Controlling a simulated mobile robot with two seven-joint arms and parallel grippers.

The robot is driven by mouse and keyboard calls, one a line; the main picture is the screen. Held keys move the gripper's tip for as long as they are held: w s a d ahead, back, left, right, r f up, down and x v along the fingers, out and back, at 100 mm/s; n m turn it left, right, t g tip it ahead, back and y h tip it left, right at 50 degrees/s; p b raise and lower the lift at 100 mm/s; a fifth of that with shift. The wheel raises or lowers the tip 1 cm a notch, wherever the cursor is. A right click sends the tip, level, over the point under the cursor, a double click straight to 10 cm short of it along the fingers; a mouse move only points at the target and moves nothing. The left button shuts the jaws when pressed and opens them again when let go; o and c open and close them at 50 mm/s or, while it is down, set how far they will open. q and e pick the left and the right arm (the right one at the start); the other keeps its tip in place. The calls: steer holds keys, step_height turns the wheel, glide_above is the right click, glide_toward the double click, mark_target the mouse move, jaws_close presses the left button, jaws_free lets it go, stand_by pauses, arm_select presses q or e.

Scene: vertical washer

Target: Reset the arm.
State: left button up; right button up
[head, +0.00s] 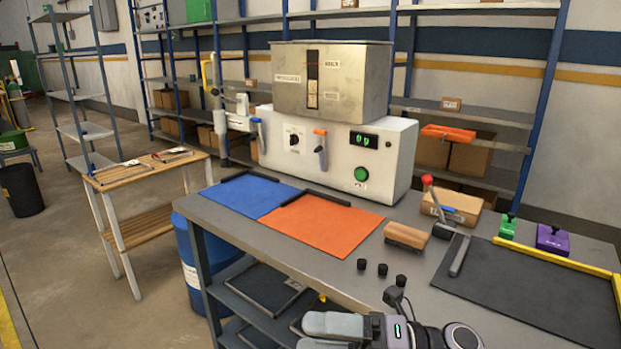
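One of my arms shows at the bottom edge, with dark and silver links and a small green light. I take it for my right arm, as it seems to come in from the bottom right. Its grey end, the gripper (332,324), points left in front of the bench's front edge. Its fingertips are not clear, so I cannot tell whether it is open or shut. No object shows in it. My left gripper is not in view. The grey workbench (290,262) stands beyond the arm, with a white washer unit (387,167) and a metal tank (361,85) above it.
A blue mat (240,195), an orange mat (322,226), a wooden block (406,236), several black knobs (382,269) and a red-tipped lever (428,180) occupy the bench. A dark mat (520,285) lies right. A blue barrel (190,262) and wooden table (140,168) stand left.

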steer(key=w+d+f+m+t+h+p, duration=0.1)
steer(key=d+f+m+t+h, duration=0.6)
steer(key=m, duration=0.7)
steer(key=d+f+m+t+h, duration=0.4)
steer(key=m+t, duration=0.6)
steer(key=m, duration=0.3)
steer(key=s+d+f+m+g+h, duration=0.3)
steer(key=s+d+f+m, duration=0.1)
steer(key=s+f, duration=0.3)
steer(key=s+d+f+m+g+h+p, duration=0.1)
steer(key=s+d+f+m+g+h, duration=0.2)
steer(key=f, duration=0.5)
steer(key=s+d+m+g, duration=0.1)
steer(key=s+m, duration=0.1)
steer(key=s, duration=0.1)
steer(key=shift+s+m, duration=0.3)
steer(key=shift+s, duration=0.1)
steer(key=c, duration=0.7)
steer(key=shift+w+a, duration=0.1)
steer(key=shift+a, duration=0.05)
steer(key=shift+c, duration=0.3)
